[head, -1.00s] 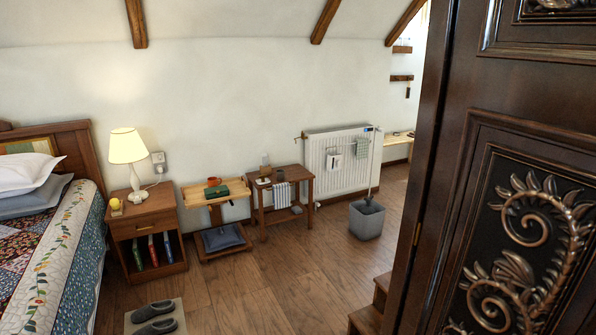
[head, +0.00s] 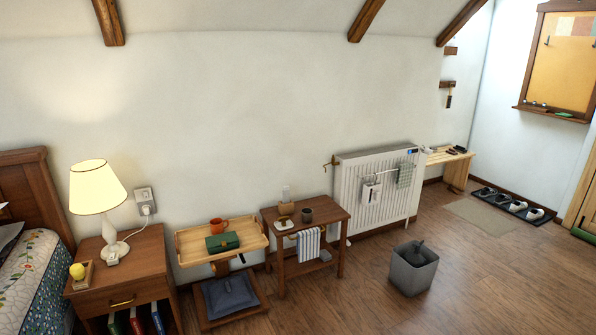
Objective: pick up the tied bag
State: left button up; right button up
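I cannot tell for sure which thing is the tied bag. A dark blue-grey, soft, cushion-like bundle (head: 229,298) lies on the low wooden shelf (head: 206,324) beneath the tray stand, near the bottom of the head view. A grey square bin (head: 411,276) stands on the floor right of centre. A dark shape (head: 419,247) pokes up at its mouth; what it is stays unclear. Neither of my grippers is in view.
The nightstand (head: 122,284) with the lit lamp (head: 98,190) stands left. A tray (head: 189,250) holds a red mug (head: 218,225) and a green box (head: 222,242). A small table (head: 333,217) and a radiator (head: 350,206) line the wall. The floor right of the bin is clear.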

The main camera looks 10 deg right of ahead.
aim_at(416, 260)
jog(key=i+z, duration=0.7)
jog(key=i, duration=0.15)
jog(key=i+j+z, duration=0.55)
jog(key=i+z, duration=0.2)
jog(key=i+j+z, duration=0.15)
jog(key=i+j, duration=0.25)
